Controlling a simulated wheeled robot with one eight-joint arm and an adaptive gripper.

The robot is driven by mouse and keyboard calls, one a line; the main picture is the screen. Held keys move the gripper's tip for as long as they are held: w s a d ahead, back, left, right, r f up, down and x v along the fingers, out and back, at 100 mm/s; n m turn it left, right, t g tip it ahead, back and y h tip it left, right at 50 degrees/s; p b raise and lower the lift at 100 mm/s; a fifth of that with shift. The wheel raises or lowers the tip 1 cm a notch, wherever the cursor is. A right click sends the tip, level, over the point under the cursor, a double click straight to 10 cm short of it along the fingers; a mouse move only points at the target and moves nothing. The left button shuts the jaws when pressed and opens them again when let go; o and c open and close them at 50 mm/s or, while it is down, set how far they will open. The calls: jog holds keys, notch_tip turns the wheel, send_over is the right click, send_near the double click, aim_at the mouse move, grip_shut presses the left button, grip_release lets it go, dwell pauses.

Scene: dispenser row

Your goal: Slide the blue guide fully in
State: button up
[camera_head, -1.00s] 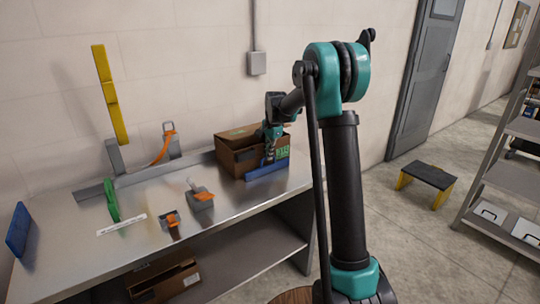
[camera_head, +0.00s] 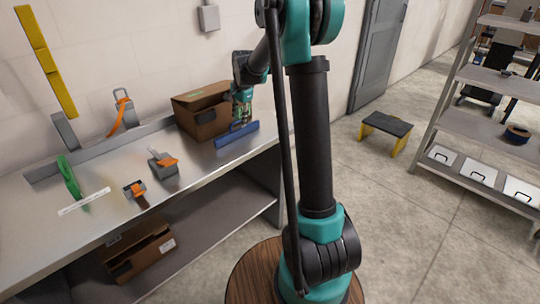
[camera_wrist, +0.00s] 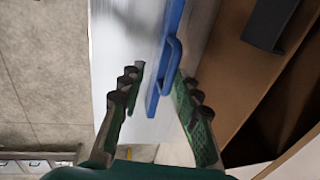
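A long blue bar with a loop handle, which looks like the blue guide (camera_head: 237,134), lies on the metal bench in front of the cardboard box. In the wrist view the blue guide (camera_wrist: 169,48) runs up the picture, with its handle between my fingertips. My gripper (camera_head: 241,119) is above the bar, pointing down. In the wrist view my gripper (camera_wrist: 160,80) is open, with one finger on each side of the handle. I cannot tell whether a finger touches it. The guide's underside is hidden.
Orange-strapped grey dispensers (camera_head: 163,168), a green part (camera_head: 70,178) and a tall yellow bar (camera_head: 46,62) are to the left. The bench middle (camera_head: 205,165) is clear.

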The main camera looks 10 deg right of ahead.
jog(key=s+d, duration=0.3)
jog(key=s, duration=0.3)
notch_tip(320, 180, up, 17)
jog(key=s+d, duration=0.2)
jog(key=s+d+f+n+t, duration=0.1)
jog(key=s+f+n, duration=0.7)
jog(key=s+f, duration=1)
jog(key=shift+s+d+n+t+h, duration=0.3)
jog(key=shift+s, duration=0.25)
jog(key=w+a+r+m+g, duration=0.2)
jog(key=w+r+m, duration=0.6)
jog(key=w+r, duration=1.1)
jog(key=w+a+f, duration=0.1)
jog(key=w+f, duration=0.1)
jog(key=f, duration=0.7)
jog(key=w+a+f, duration=0.1)
jog(key=f, duration=0.8)
jog(key=shift+w+m, duration=0.3)
jog(key=shift+w, duration=0.05)
jog(key=shift+c, duration=0.4)
grip_shut()
